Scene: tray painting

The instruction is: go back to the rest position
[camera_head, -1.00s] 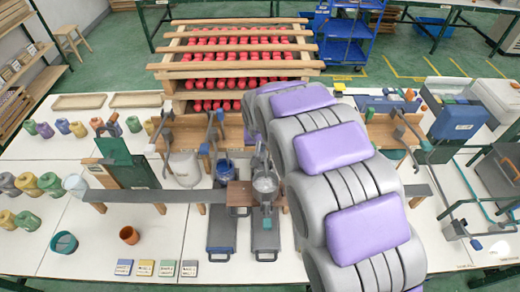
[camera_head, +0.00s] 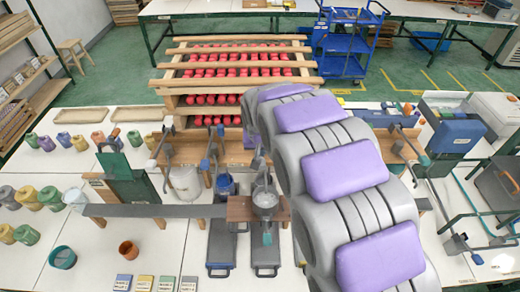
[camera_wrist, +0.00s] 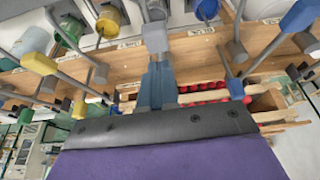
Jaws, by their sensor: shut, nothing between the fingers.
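My gripper shows in the wrist view as blue-grey fingers (camera_wrist: 157,85) that are together, with nothing seen held between them. They stand out from a dark plate above my purple pad. Wooden boards and levers with coloured tips lie behind the fingers. In the head view my grey arm with purple pads (camera_head: 345,170) reaches from the lower right over the table toward the wooden rack. My gripper's end is hidden behind the arm there.
A wooden rack (camera_head: 240,50) of red pieces stands at the back. A blue machine (camera_head: 455,135) stands on the right.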

